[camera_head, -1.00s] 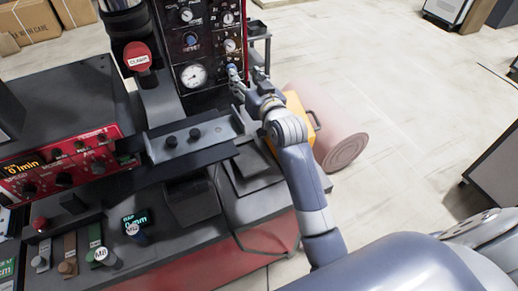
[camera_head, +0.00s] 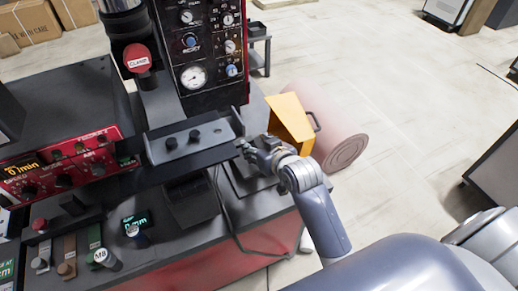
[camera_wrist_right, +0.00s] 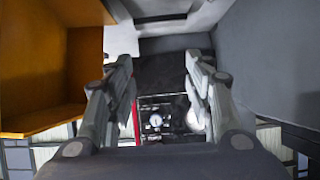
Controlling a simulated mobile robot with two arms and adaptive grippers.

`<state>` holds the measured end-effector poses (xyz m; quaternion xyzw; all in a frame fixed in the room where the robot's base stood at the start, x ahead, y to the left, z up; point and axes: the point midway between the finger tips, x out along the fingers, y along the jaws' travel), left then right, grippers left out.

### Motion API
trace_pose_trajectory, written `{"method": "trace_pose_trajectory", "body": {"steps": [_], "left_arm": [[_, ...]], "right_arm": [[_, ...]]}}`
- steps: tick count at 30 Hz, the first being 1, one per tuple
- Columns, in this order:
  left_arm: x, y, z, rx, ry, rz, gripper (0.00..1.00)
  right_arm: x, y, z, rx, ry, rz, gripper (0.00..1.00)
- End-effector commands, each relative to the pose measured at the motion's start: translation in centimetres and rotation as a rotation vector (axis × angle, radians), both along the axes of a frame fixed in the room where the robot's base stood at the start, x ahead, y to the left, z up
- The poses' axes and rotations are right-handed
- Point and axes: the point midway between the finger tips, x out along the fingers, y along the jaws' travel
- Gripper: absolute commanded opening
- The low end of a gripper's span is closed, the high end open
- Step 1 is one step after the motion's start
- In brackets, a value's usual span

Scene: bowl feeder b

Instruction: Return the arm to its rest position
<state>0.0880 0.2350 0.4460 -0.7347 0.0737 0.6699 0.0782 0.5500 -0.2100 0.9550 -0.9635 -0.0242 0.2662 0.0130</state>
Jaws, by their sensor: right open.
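My right gripper (camera_head: 246,149) is in the head view, beside the right end of the metal rail with two dark knobs (camera_head: 193,141). It is open and holds nothing. In the right wrist view its two fingers (camera_wrist_right: 163,85) stand apart with empty space between them. Through that gap a dark panel with a gauge (camera_wrist_right: 155,121) shows. My right arm comes in from the lower right, bent at the wrist. My left gripper is not in view.
A gauge panel (camera_head: 211,45) stands behind the rail. An orange bin (camera_head: 289,121) is close to the right gripper and shows at left in the wrist view. A pinkish cylinder (camera_head: 343,140) lies on the floor. Red-fronted control boxes (camera_head: 60,168) are at left. Open floor lies to the right.

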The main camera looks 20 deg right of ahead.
Motion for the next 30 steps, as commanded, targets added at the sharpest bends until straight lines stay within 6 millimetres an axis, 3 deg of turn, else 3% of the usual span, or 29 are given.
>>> {"method": "trace_pose_trajectory", "body": {"steps": [22,26,30], "left_arm": [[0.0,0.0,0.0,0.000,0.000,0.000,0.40],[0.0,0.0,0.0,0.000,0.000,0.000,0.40],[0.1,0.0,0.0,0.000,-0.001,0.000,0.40]], "right_arm": [[-1.1,0.0,-0.9,-0.008,0.034,0.005,0.48],[-4.3,0.2,-2.8,-0.029,0.123,0.020,0.48],[-11.1,0.4,-5.7,-0.067,0.301,0.052,0.48]]}}
